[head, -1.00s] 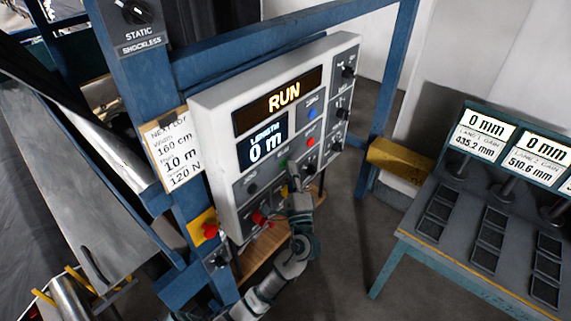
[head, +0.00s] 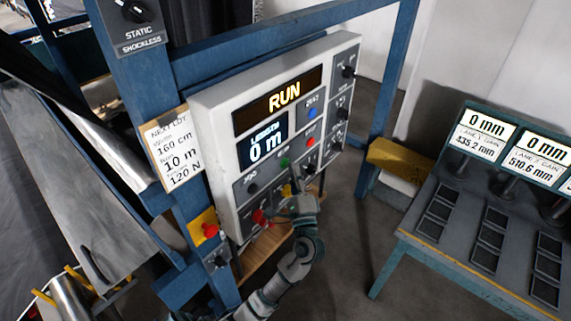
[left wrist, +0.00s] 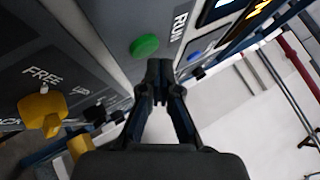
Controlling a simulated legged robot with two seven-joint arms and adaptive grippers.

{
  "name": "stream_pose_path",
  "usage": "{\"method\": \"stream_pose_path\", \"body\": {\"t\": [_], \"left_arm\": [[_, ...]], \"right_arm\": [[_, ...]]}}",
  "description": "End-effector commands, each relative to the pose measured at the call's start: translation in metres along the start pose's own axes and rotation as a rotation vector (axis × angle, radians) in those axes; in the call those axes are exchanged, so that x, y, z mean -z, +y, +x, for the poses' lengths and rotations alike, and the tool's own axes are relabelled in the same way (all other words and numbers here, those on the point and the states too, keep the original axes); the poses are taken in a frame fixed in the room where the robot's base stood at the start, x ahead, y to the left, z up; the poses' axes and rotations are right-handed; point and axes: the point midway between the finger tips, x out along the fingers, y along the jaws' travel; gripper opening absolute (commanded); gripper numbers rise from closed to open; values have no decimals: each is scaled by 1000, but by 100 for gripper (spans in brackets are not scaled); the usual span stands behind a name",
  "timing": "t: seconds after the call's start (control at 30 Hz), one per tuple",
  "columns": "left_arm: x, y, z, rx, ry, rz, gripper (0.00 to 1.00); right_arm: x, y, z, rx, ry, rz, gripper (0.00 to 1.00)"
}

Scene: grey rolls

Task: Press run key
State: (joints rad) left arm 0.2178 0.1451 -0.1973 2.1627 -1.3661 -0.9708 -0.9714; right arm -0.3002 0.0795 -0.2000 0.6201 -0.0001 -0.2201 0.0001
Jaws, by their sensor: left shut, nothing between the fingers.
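The white control panel (head: 245,90) carries a lit "RUN" display (head: 284,95) and a length display (head: 264,149) reading 0 m. The green run key (head: 284,162) is on its face below them. In the left wrist view the green key (left wrist: 145,46) shows beside the word "RUN". My left gripper (head: 294,181) is shut and empty, its tips just below and right of the key. In the left wrist view its closed tips (left wrist: 159,72) are below the key, with no visible contact. My right gripper is not in view.
A red knob (head: 260,216) and a blue button (head: 312,113) are on the panel. A yellow FREE knob (left wrist: 42,112) shows in the left wrist view. A red emergency button (head: 210,230) is at lower left. A console (head: 430,245) stands right, with bare floor between.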

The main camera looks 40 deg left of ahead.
Motion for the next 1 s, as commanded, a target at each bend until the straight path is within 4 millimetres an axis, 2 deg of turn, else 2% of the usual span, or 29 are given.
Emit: {"method": "stream_pose_path", "body": {"t": [0.27,0.73,1.0], "left_arm": [[1,-1,-1,1,0,0,0],[22,-21,-30,0,2,-1,0],[26,-26,-35,1,0,1,0]], "right_arm": [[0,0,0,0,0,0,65],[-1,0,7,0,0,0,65],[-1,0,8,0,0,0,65]]}}
